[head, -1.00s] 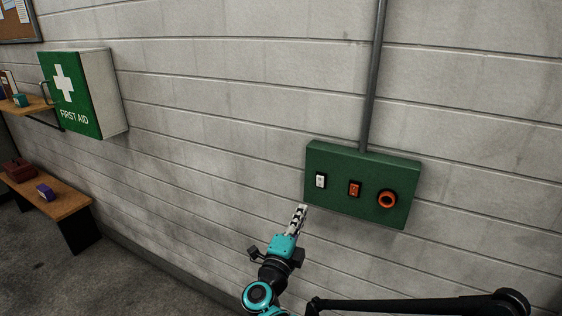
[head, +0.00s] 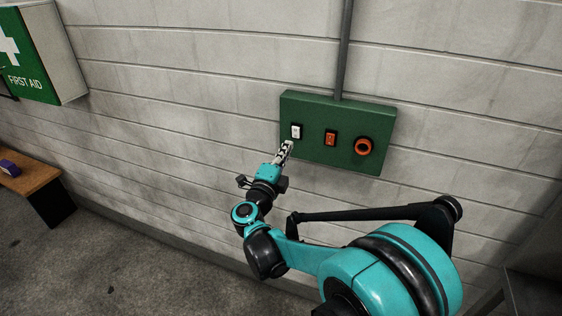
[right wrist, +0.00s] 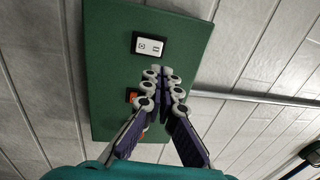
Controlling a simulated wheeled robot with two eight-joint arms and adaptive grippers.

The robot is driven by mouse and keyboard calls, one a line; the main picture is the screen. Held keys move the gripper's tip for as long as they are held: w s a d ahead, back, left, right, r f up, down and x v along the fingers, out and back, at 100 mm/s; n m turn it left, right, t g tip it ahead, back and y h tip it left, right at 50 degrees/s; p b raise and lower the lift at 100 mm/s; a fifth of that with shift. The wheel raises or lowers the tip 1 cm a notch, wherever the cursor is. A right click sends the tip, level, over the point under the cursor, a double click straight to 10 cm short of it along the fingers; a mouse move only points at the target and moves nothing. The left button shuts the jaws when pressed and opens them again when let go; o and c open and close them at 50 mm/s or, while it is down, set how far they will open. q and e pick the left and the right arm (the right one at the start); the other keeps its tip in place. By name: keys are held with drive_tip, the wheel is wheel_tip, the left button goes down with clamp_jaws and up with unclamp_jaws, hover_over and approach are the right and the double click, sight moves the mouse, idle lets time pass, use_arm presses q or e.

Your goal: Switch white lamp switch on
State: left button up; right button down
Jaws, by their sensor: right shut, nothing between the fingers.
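The white lamp switch (head: 296,131) is a small white rocker in a black frame at the left of a green panel (head: 312,152) on the wall. It also shows in the right wrist view (right wrist: 149,46), near the top of the panel. My right gripper (head: 288,144) is shut and empty, with its tips just below and left of the white switch in the head view. In the right wrist view the closed fingertips (right wrist: 162,72) point toward the panel close to the switch. I cannot tell whether they touch it. My left gripper is not in view.
An orange rocker switch (head: 330,138) and a round orange knob (head: 363,146) sit to the right on the panel. A grey conduit (head: 343,50) runs up from it. A first aid box (head: 62,50) hangs at the left above a wooden bench (head: 28,176).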

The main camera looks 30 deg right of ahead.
sight(300, 124)
drive_tip(key=b+x, duration=0.1)
drive_tip(key=x, duration=0.6)
drive_tip(key=shift+w+d+r, duration=0.25)
drive_tip(key=shift+d+r, duration=0.05)
drive_tip(key=shift+f, duration=0.1)
drive_tip(key=shift+s, duration=0.1)
